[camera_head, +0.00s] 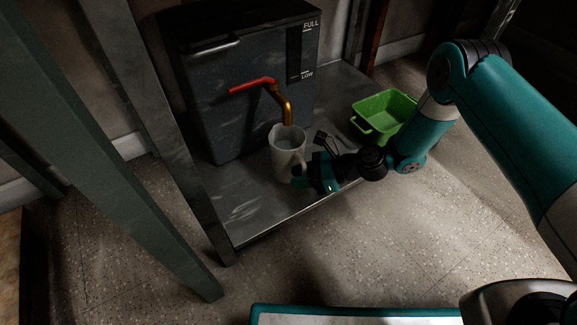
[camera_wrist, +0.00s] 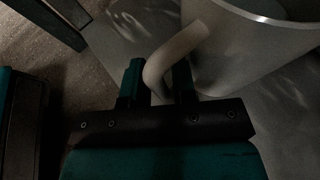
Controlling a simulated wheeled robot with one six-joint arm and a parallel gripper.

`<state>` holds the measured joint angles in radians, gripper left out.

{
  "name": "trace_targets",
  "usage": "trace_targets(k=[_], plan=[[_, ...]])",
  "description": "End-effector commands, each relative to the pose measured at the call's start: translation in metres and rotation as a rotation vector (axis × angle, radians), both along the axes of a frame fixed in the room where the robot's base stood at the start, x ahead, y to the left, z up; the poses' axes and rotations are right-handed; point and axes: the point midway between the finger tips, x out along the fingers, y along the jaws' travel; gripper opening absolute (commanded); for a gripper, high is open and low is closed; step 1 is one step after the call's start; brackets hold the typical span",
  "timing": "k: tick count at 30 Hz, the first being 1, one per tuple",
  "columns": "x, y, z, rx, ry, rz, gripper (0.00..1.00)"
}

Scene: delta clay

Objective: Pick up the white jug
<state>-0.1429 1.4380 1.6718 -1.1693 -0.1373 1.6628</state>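The white jug (camera_head: 287,155) stands upright on the metal shelf, below the gold spout of the tap. Its curved handle faces my gripper (camera_head: 306,178), which reaches in from the right. In the wrist view the jug's wall (camera_wrist: 240,50) fills the upper right, and the handle comes down between the two fingers of my gripper (camera_wrist: 158,78). The fingers are drawn in close on both sides of the handle, one of them inside its loop. The jug's base appears to rest on the shelf. Its inside is mostly dark.
A dark tank (camera_head: 235,110) marked FULL and LOW stands behind the jug. Its red-levered tap (camera_head: 270,86) hangs just over the jug's rim. A green tub (camera_head: 383,112) is to the right on the metal shelf (camera_head: 245,215). A shelf leg (camera_head: 190,185) rises at left.

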Motion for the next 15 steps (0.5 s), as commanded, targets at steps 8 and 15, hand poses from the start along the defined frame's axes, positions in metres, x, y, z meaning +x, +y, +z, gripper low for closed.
trace_targets(k=[8,15], plan=[[0.0006,0.0082,-0.0022,0.0,0.0,-0.001,0.25],[0.0004,0.0078,-0.0024,0.0,0.0,-0.001,0.0]])
